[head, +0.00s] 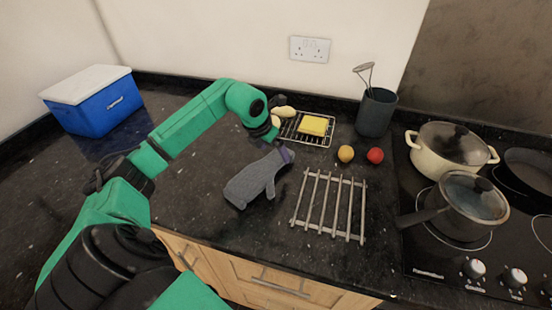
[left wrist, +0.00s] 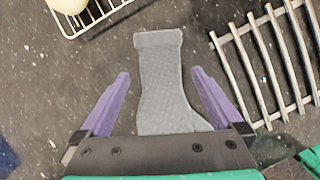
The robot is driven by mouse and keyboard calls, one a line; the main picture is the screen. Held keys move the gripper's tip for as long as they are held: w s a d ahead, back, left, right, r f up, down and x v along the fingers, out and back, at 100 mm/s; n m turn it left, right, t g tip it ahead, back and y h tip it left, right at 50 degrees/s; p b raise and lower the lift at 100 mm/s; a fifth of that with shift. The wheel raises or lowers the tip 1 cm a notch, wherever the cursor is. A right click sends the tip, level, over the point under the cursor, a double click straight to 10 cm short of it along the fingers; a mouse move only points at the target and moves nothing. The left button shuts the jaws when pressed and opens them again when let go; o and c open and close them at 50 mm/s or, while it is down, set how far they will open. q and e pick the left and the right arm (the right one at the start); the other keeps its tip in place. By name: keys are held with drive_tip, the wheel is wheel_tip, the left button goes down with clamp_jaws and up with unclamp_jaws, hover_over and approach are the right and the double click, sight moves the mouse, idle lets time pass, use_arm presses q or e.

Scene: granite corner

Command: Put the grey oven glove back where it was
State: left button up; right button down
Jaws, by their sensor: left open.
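The grey oven glove (head: 252,183) lies flat on the dark granite worktop, left of the steel bar rack. Its cuff end is toward my left gripper (head: 286,156). In the left wrist view the glove (left wrist: 163,85) lies between the two purple fingers of the open left gripper (left wrist: 160,73). The fingers are apart from its sides, and the palm hides its near end. I cannot tell how high the fingers are above the worktop. My right gripper is in neither view.
The steel bar rack (head: 331,205) lies close right of the glove. Behind are a wire rack (head: 291,130) with a yellow sponge (head: 313,125), a lemon (head: 346,153), a red fruit (head: 375,155) and a utensil pot (head: 376,113). The hob with pans is right; a blue cool box (head: 99,108) is far left.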

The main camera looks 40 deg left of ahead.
sight(266, 166)
use_arm(q)
drive_tip(key=b+v, duration=0.1)
drive_tip(key=v, duration=0.6)
drive_tip(key=shift+s+r, duration=0.2)
